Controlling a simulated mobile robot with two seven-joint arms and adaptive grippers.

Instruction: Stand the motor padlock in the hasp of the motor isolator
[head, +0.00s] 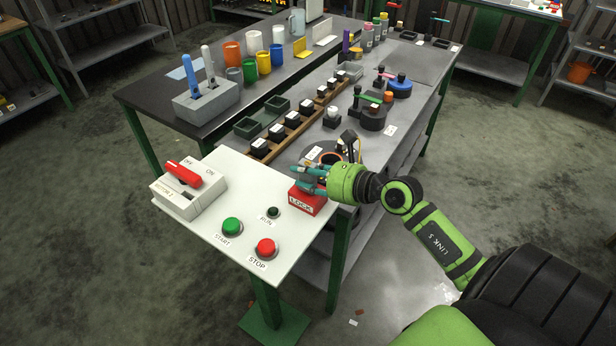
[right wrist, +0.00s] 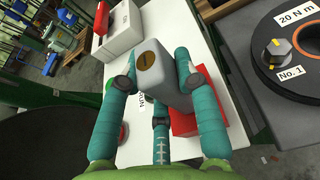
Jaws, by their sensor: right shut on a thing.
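My right gripper (head: 308,172) is low over the red block marked LOCK (head: 306,203) on the white panel. In the right wrist view its teal fingers (right wrist: 158,88) are shut on a grey padlock body (right wrist: 156,68) with a round brass-coloured face. No shackle can be made out there, and the fingers mostly hide the padlock in the head view. The motor isolator (head: 172,203) is a white box marked MOTOR 2 at the panel's left, with a red handle (head: 183,173) and ON and OFF marks. I cannot make out its hasp. My left gripper is not in view.
The white panel (head: 300,245) also bears a green START button (head: 232,226), a red STOP button (head: 265,248) and a small RUN lamp (head: 272,211). A dark round fixture marked 20 N m (right wrist: 290,50) stands close beside the red block. Clear panel lies between isolator and block.

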